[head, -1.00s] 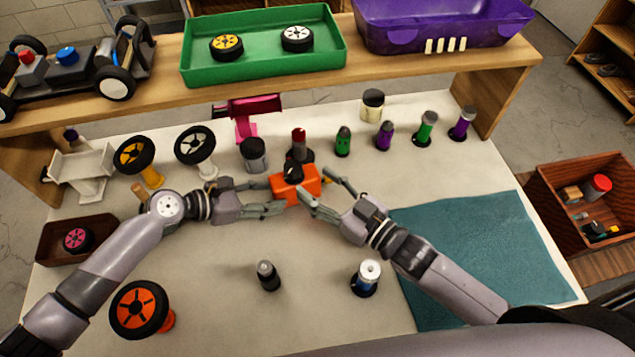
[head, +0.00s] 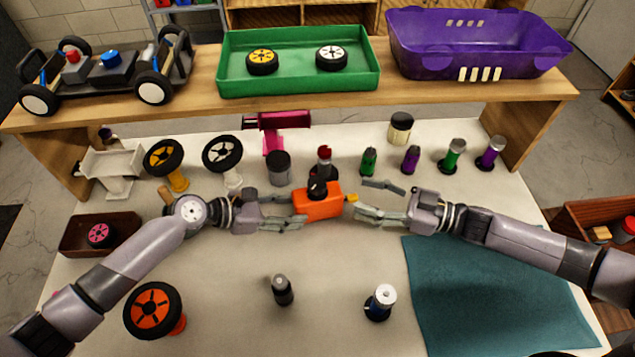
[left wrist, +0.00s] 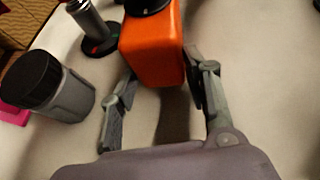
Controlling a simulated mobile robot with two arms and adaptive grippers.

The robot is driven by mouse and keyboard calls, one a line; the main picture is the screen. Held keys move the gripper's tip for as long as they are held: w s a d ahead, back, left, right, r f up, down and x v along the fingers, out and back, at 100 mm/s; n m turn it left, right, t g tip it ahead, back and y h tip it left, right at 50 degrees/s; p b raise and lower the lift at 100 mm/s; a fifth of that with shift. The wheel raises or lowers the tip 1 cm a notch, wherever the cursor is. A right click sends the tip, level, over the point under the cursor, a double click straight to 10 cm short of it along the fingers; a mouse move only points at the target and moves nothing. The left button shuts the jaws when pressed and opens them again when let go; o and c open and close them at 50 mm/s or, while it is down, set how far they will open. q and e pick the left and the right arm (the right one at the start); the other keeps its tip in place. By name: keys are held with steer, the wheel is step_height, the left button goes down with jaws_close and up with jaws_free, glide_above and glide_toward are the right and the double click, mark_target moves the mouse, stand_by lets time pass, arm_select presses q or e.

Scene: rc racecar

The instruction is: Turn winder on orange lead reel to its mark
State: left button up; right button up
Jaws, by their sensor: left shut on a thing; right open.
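The orange lead reel (head: 317,203) stands on the workbench, a box with a black round part (head: 317,187) on top and a small yellow piece (head: 351,197) on its right side. I cannot tell which of these is the winder, and no mark is readable. My left gripper (head: 296,210) is shut on the reel from the left; the left wrist view shows the orange body (left wrist: 153,45) between its fingers. My right gripper (head: 358,199) is open on the reel's right, its fingers spread on either side of the yellow piece, with no clear contact.
A dark-red-topped bottle (head: 325,160) and a grey jar (head: 279,168) stand close behind the reel. Several green and purple bottles stand to the back right. A teal mat (head: 490,290) lies right.

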mark_target(317, 184)
steer(key=x, duration=1.1)
steer(key=shift+a, duration=0.3)
steer(key=shift+c, duration=0.4)
steer(key=c, duration=1.1)
